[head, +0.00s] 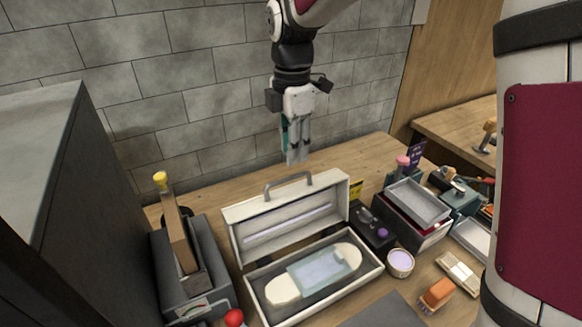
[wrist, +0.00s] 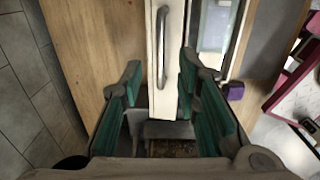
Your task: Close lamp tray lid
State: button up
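The lamp tray is a long cream box in the middle of the head view. Its lid (head: 335,186) stands raised at the back, with a grey handle (head: 288,184) on top and a pale lamp strip inside. The tray base (head: 365,283) holds a white rounded item with a pale blue translucent middle (head: 320,268). My gripper (head: 297,158) hangs above and behind the lid, pointing down. In the wrist view its green-padded fingers (wrist: 160,78) are apart and empty, with the lid (wrist: 176,75) and handle (wrist: 162,45) seen below between them.
A grey stand with a brown upright board (head: 180,235) is left of the tray. A dark box (head: 375,232), a purple-filled jar (head: 400,262), a grey tray (head: 420,200) and an orange brush (head: 438,292) are to the right. A block wall (head: 150,100) rises behind.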

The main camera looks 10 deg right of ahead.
jog(key=shift+f, duration=3.15)
grip_shut()
